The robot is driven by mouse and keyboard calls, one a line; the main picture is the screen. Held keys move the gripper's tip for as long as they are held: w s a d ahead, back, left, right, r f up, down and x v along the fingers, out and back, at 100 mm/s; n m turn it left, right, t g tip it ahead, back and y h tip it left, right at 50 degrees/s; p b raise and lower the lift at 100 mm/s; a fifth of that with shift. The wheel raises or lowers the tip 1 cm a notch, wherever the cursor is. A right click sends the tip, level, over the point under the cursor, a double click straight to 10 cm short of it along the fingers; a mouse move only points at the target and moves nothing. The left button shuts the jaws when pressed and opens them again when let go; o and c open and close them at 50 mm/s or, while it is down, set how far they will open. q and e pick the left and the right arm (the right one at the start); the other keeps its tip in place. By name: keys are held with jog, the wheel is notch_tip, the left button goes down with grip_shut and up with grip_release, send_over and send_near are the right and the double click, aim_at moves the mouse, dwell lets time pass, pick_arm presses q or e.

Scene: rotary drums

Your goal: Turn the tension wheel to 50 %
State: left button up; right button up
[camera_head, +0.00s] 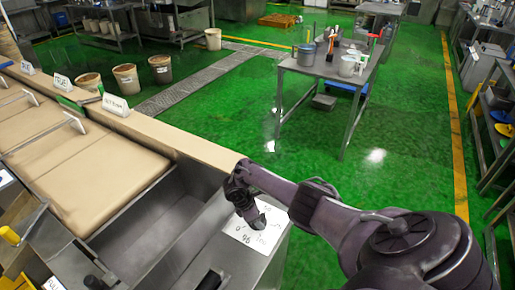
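A white dial plate (258,233) with black handwritten-looking marks and numbers lies on the metal top at the lower centre. It appears to be the scale of the tension wheel. My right arm reaches in from the right, and my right gripper (254,217) points down onto the plate. The wheel cannot be made out apart from the dark gripper and is probably hidden by it. Whether the fingers are open or closed on it is too small and dark to tell. Which mark any pointer meets cannot be read. My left gripper is not in view.
A machine with tan covered drums (85,185) fills the left, with a ledge (180,135) carrying small signs. A metal table (335,68) with pots and tools stands beyond my arm. Buckets (125,78) stand at the back left.

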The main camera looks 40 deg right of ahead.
jog(key=o, duration=1)
jog(key=shift+r, duration=0.1)
jog(key=p+v, duration=0.1)
jog(key=v, duration=0.6)
jog(key=shift+w+a+r, duration=0.1)
jog(key=shift+w+r, duration=0.05)
jog(key=shift+r, duration=0.2)
